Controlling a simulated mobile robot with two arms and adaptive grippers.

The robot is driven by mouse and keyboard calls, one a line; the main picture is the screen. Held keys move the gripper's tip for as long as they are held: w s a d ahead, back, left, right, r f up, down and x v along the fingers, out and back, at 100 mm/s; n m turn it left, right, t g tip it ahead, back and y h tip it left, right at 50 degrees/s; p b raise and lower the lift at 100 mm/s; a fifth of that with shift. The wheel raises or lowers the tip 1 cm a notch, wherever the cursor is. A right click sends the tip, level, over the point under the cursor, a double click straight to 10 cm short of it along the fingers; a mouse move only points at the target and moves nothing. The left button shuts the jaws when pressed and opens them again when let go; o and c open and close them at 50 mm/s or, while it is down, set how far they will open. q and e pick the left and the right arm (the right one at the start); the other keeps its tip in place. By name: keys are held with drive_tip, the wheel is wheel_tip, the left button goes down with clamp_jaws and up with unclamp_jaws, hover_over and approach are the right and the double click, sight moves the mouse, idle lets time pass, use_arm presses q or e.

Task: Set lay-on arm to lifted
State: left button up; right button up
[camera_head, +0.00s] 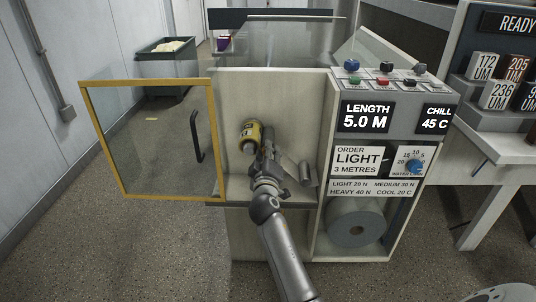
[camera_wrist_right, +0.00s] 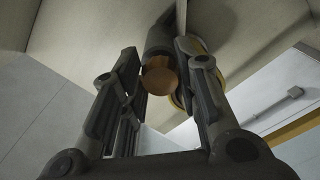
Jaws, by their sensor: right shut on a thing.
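My right gripper (camera_head: 268,160) reaches into the open bay of the coating machine, and its arm comes in from the bottom. In the right wrist view, my right gripper (camera_wrist_right: 158,88) has its two fingers on either side of a dark, round handle with a copper-coloured end (camera_wrist_right: 159,80), shut on it. This looks like the lay-on arm's handle; the arm itself is mostly hidden. A yellow and black roller (camera_head: 250,136) is just left of the gripper. A grey cylinder (camera_head: 307,174) lies to its right. My left gripper is not in view.
A yellow-framed glass door (camera_head: 152,84) stands open on the left. The control panel (camera_head: 388,118) with displays, knobs and buttons is at the right, above a grey paper roll (camera_head: 354,228).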

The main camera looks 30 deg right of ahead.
clamp_jaws()
drive_tip(key=s+d+f+m, duration=0.1)
drive_tip(key=s+d+m, duration=0.3)
drive_tip(key=d+m, duration=0.2)
drive_tip(key=shift+d, duration=0.35)
drive_tip(key=shift+f, duration=0.1)
idle(0.4)
drive_tip(key=o, duration=0.8)
unclamp_jaws()
drive_tip(key=shift+c, duration=0.2)
